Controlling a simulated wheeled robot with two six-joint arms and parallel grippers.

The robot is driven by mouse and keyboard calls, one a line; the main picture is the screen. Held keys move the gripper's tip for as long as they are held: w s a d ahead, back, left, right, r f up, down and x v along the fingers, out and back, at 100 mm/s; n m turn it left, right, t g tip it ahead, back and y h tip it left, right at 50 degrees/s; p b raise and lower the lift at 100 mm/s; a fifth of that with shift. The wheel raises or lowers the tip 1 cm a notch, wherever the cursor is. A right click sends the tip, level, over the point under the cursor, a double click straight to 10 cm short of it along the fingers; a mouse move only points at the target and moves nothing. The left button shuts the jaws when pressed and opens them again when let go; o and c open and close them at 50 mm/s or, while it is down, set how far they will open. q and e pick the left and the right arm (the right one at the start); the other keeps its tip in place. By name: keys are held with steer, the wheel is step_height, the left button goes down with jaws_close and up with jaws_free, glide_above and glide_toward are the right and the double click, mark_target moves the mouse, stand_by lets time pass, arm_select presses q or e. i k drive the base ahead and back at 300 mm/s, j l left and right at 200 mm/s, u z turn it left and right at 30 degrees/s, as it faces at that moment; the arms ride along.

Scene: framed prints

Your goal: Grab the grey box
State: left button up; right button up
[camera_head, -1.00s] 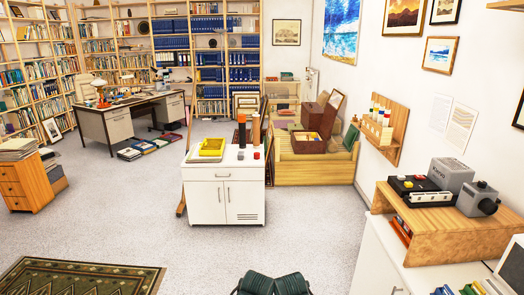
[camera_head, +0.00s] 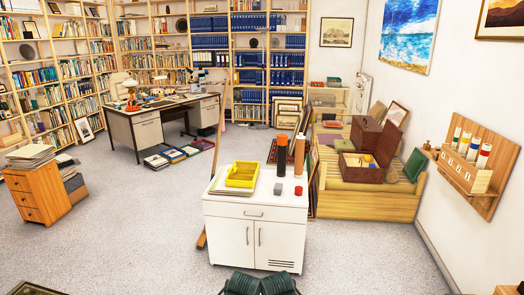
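A small grey box (camera_head: 278,189) lies on top of the white cabinet (camera_head: 257,243), between a yellow tray (camera_head: 242,174) and a small red round object (camera_head: 298,191). It is small in view and nothing covers it. Two dark green parts at the bottom centre edge look like parts of my own body. Neither gripper's fingers can be made out, and nothing of mine touches the box.
Tall dark and orange cylinders stand at the cabinet's back right. A wooden plank (camera_head: 213,175) leans beside its left side. Behind it to the right is a wooden chest (camera_head: 365,200) with brown boxes. The carpet (camera_head: 120,245) to the left is open.

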mark_target(277, 188)
steer(key=i+j+z, duration=0.15)
steer(key=i, duration=0.25)
steer(key=i+j+z, duration=0.1)
steer(key=i+j, duration=0.2)
steer(key=i, duration=0.15)
steer(key=i+l, duration=0.65)
steer(key=i, duration=0.2)
steer(key=i+l, duration=0.7)
steer(key=i+j+u, duration=0.05)
steer(key=i, duration=0.05)
